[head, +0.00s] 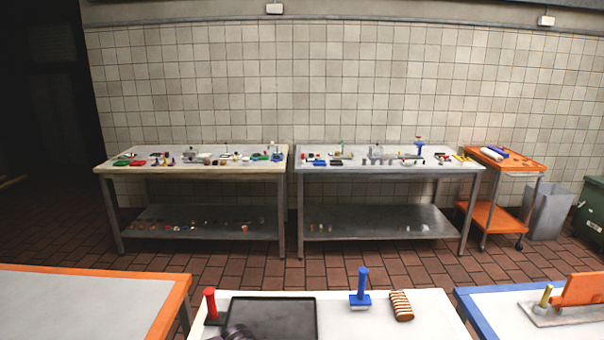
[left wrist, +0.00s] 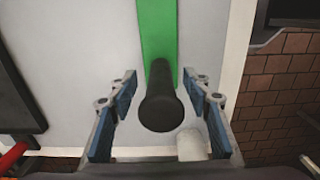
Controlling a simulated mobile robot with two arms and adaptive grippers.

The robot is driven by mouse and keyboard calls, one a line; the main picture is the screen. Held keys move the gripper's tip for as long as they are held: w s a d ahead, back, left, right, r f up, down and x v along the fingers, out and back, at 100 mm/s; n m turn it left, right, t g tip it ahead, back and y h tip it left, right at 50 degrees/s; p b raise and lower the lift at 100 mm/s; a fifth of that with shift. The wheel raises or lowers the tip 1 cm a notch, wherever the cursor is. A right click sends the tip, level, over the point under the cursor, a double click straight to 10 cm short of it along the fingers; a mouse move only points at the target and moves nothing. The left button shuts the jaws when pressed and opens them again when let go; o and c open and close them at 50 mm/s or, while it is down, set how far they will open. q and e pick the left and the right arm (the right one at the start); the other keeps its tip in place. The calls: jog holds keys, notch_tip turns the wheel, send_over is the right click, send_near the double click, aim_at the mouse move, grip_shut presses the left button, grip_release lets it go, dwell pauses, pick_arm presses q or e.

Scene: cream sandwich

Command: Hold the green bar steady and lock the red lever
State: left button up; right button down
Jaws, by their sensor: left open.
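In the left wrist view a green bar (left wrist: 157,40) runs down from the top edge to a black rounded end (left wrist: 162,105). My left gripper (left wrist: 159,82) is open, with one blue-padded finger on each side of that black end and a gap on both sides. The green bar cannot be made out in the head view. A red upright lever (head: 210,303) stands on a dark base at the near table's left end in the head view. A red rod (left wrist: 12,156) shows at the left edge of the wrist view; I cannot tell if it is the lever. My right gripper is not in view.
The near white table (head: 340,325) also holds a black tray (head: 300,318), a blue-handled tool (head: 361,290) and a striped brown piece (head: 401,306). A short white cylinder (left wrist: 192,146) sits near my left gripper's right finger. Two cluttered tables stand along the tiled wall.

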pick_arm(q)
notch_tip(320, 180, up, 8)
jog(key=p, duration=0.4)
jog(key=shift+r, duration=0.15)
jog(key=shift+o, duration=0.4)
jog(key=o, duration=0.5)
